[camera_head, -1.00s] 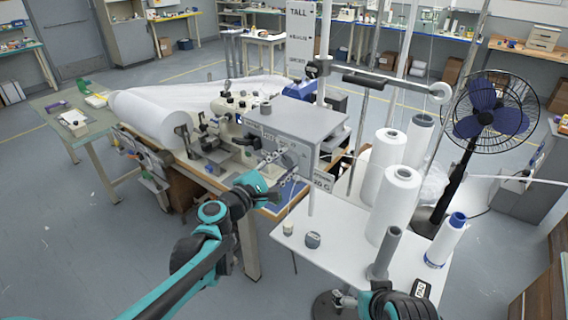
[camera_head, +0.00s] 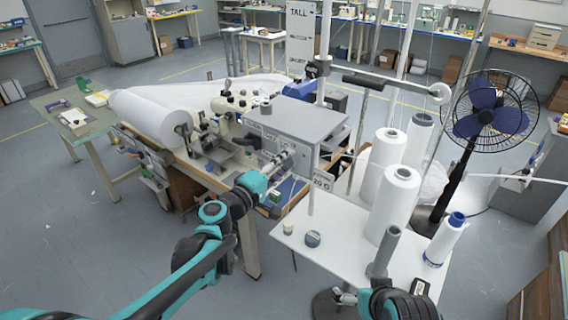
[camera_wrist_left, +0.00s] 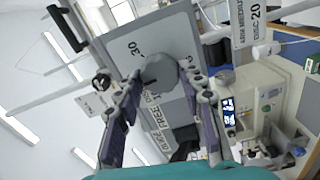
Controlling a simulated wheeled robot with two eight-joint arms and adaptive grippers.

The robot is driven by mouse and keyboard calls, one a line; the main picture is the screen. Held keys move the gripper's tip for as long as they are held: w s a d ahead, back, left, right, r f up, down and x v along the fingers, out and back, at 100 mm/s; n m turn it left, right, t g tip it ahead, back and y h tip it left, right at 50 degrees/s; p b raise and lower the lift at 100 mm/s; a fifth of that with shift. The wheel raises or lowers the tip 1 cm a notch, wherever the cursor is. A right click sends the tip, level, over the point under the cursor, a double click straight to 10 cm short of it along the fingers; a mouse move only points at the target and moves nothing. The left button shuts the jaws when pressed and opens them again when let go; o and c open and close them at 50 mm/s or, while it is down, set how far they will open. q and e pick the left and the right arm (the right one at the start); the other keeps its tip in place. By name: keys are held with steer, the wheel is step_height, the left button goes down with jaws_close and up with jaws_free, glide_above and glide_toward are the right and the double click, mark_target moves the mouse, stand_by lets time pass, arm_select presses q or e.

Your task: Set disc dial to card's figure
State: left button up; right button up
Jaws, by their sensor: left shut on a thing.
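The grey round disc dial (camera_wrist_left: 162,70) sits on the grey panel of the box-shaped housing (camera_head: 300,122). My left gripper (camera_wrist_left: 164,84) has one finger on each side of the dial and is shut on it. In the head view, my left gripper (camera_head: 280,163) reaches the near face of the housing and hides most of the dial. A printed 30 shows beside the dial in the left wrist view. A white card (camera_wrist_left: 250,22) there reads DISC 20; its other line is hard to read. My right arm shows at the lower right, but its gripper's fingers are unclear.
White thread cones (camera_head: 397,200) stand on the white table (camera_head: 335,235) right of the housing. A large white roll (camera_head: 150,118) lies left of the machine. Floor at the lower left is clear.

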arm_select(q)
steer(key=shift+m, duration=0.3)
steer(key=o, duration=1.2)
steer(key=shift+c, duration=0.2)
steer(key=shift+s+a, duration=0.1)
steer(key=v, duration=1.1)
steer(key=shift+s+a, duration=0.2)
steer(key=shift+s, duration=0.15)
steer(key=shift+f, duration=0.1)
